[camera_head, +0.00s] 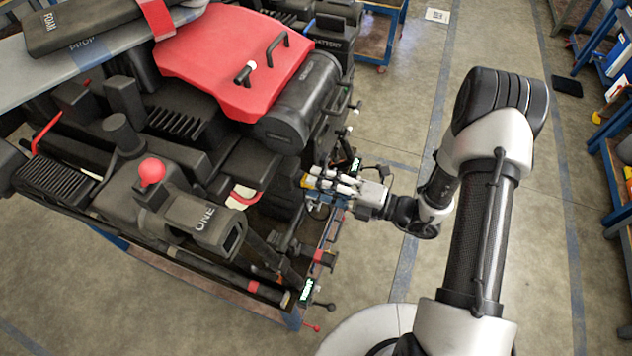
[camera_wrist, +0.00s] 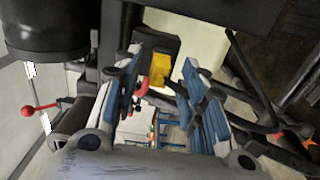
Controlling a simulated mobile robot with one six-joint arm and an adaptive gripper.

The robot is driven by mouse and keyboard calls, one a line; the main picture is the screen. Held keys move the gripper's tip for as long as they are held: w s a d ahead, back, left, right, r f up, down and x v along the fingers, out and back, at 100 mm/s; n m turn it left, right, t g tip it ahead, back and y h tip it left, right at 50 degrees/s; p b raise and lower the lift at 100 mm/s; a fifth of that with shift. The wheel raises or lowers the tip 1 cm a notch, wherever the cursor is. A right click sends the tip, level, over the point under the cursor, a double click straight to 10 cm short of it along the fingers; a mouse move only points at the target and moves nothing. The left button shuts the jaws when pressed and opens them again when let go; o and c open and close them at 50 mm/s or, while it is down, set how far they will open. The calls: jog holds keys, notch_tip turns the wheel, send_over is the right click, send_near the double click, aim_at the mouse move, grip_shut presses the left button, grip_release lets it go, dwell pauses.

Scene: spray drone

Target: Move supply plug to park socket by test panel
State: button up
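My gripper (camera_head: 335,186) reaches in at the right side of the drone. In the wrist view my gripper (camera_wrist: 163,85) is open, its two blue-padded fingers apart. A yellow block (camera_wrist: 190,70), which may be the supply plug, sits just beyond the fingertips, close to the right finger, by a dark box (camera_wrist: 158,48). Yellow also shows at the fingertips in the head view (camera_head: 310,182). A curved red part (camera_wrist: 142,87) lies near the left fingertip. I see no clear grip on anything. I cannot tell which part is the park socket or the test panel.
The black drone (camera_head: 205,215) with a red cover (camera_head: 230,55) rests on a blue-edged cart. A small lit display (camera_head: 306,290) is at its lower right corner, near red-knobbed levers (camera_head: 318,328). Blue shelving (camera_head: 612,180) stands far right.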

jog(key=v, duration=1.1)
dwell(0.3)
jog(key=s+a+r+n+g+h+b, duration=0.25)
jog(key=s+n+g, duration=0.2)
jog(key=n, duration=0.55)
jog(key=s+a+r+n+g+h+b, duration=0.2)
jog(key=s+r+n+g+h+b, duration=0.15)
jog(key=s+n, duration=0.45)
jog(key=s+d+r+n+t+h+b, duration=0.2)
jog(key=d+n+t+h, duration=0.1)
jog(key=n, duration=0.8)
jog(key=s+d+r+n+t+h+b, duration=0.1)
jog(key=d+r+n+t+h+b, duration=0.1)
jog(key=d+n+h, duration=0.3)
jog(key=shift+s+r+n+t+h+b, duration=0.55)
jog(key=shift+n+h, duration=0.95)
jog(key=shift+n, duration=1.5)
jog(key=shift+w+f, duration=0.15)
